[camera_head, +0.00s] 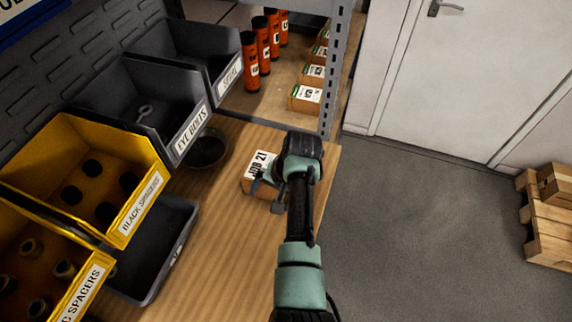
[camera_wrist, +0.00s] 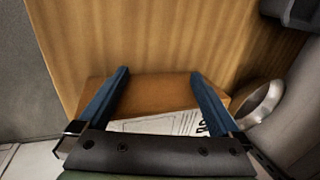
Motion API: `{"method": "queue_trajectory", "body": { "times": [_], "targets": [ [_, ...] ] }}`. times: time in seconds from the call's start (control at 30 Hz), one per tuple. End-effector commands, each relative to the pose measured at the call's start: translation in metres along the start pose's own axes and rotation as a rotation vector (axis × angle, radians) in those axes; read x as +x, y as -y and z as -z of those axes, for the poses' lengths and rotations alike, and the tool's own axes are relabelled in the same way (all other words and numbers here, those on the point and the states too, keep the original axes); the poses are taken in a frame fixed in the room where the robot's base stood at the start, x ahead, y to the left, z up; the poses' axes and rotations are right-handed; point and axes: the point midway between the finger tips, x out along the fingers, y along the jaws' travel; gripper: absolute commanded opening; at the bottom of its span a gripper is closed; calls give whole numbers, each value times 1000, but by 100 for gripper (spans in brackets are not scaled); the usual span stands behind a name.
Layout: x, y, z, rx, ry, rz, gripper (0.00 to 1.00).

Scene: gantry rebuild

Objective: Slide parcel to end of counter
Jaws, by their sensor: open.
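The parcel (camera_head: 259,163) is a small brown box with a white label reading JOB 21. It sits on the wooden counter (camera_head: 215,250) near its right edge. In the wrist view the parcel (camera_wrist: 160,92) lies across and below the two blue fingers, its label partly hidden by the gripper body. My gripper (camera_head: 266,196) is at the parcel, and in the wrist view the gripper (camera_wrist: 159,76) is open with its fingers apart over the box. I cannot tell whether the fingers touch it. My arm hides the parcel's right side in the head view.
A dark round bowl (camera_head: 208,148) stands left of the parcel. Yellow bins (camera_head: 128,215), grey bins (camera_head: 190,130) and a dark tray (camera_head: 165,255) line the left. A metal shelf post (camera_head: 335,75) rises at the counter's far end. Bare counter lies toward the front.

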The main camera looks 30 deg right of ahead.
Motion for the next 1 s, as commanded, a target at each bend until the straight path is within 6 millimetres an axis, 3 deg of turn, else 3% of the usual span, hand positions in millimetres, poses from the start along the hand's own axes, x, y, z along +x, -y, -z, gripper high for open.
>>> {"method": "queue_trajectory", "body": {
  "times": [1.0],
  "targets": [
    [3, 0, 60, 0, -2, 1, 100]
  ]
}}
